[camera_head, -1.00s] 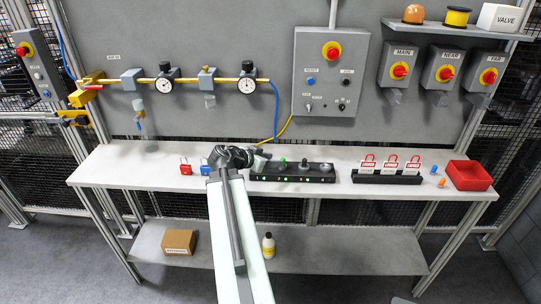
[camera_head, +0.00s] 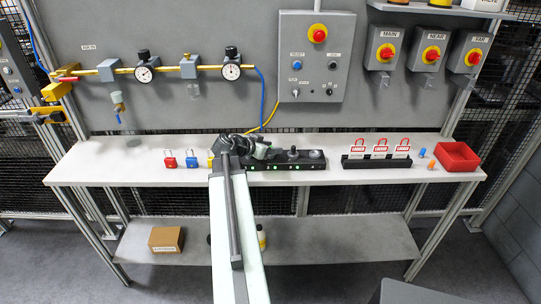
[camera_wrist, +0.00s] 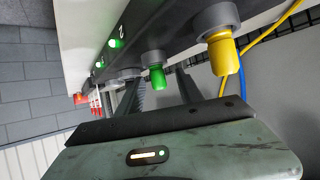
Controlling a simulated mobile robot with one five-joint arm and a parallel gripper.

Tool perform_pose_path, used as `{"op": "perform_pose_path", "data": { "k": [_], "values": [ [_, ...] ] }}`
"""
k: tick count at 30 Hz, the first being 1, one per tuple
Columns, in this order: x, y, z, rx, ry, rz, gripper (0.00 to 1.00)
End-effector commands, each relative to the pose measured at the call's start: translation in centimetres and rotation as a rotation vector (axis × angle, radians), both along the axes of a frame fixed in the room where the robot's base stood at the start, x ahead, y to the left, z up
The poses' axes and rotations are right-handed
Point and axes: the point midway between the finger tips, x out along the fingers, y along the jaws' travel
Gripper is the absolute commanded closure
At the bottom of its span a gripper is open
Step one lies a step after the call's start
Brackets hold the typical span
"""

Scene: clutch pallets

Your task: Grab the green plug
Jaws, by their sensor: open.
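The green plug (camera_wrist: 157,78) sits in a grey round socket in the wrist view. My gripper (camera_wrist: 160,86) is open, with one dark finger to each side of the plug. Neither finger clearly touches it. In the head view my gripper (camera_head: 262,149) is over the left part of the black strip (camera_head: 312,165) on the bench, and the green plug cannot be made out there.
A yellow plug (camera_wrist: 224,54) in its own socket is close to the right finger in the wrist view. On the bench (camera_head: 120,172) stand red (camera_head: 170,159) and blue (camera_head: 192,159) padlocks, a tag rack (camera_head: 380,161) and a red bin (camera_head: 458,155).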

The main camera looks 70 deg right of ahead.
Motion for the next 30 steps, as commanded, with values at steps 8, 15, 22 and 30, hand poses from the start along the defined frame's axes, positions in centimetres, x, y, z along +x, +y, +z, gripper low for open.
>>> {"op": "perform_pose_path", "data": {
  "k": [8, 15, 22, 30],
  "values": [
    [0.1, 0.1, 0.1, 0.000, 0.000, 0.001, 0.95],
    [0.1, 0.1, 0.1, 0.000, 0.000, 0.002, 1.00],
    [0.2, 0.1, 1.2, 0.000, 0.000, 0.002, 1.00],
    [0.2, 0.2, 6.3, 0.000, 0.000, 0.002, 1.00]
  ]
}}
